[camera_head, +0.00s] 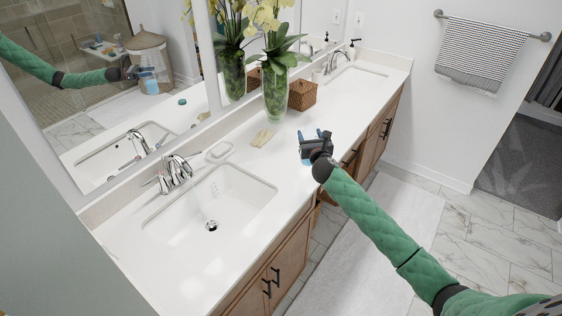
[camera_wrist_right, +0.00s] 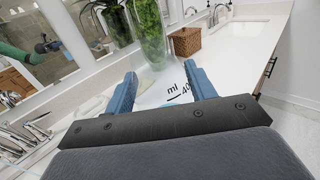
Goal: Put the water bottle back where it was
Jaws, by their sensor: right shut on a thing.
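My right gripper (camera_head: 312,137) is above the counter's front edge, right of the near sink. It is shut on the water bottle. The bottle is clear, and a small bluish part (camera_head: 306,161) shows below the jaws in the head view. In the right wrist view its see-through wall with dark "ml" markings (camera_wrist_right: 174,91) sits between the two blue fingers (camera_wrist_right: 160,82). Most of the bottle is hidden by the gripper in the head view. The mirror at the left reflects my green arm and the held bottle. My left gripper is not in view.
The white counter (camera_head: 262,178) has a near sink (camera_head: 225,205) with a chrome faucet (camera_head: 176,172), apparently running. A soap dish (camera_head: 219,151), yellowish item (camera_head: 262,138), glass flower vase (camera_head: 275,98) and wicker box (camera_head: 302,95) stand behind. A far sink (camera_head: 355,79) lies beyond.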

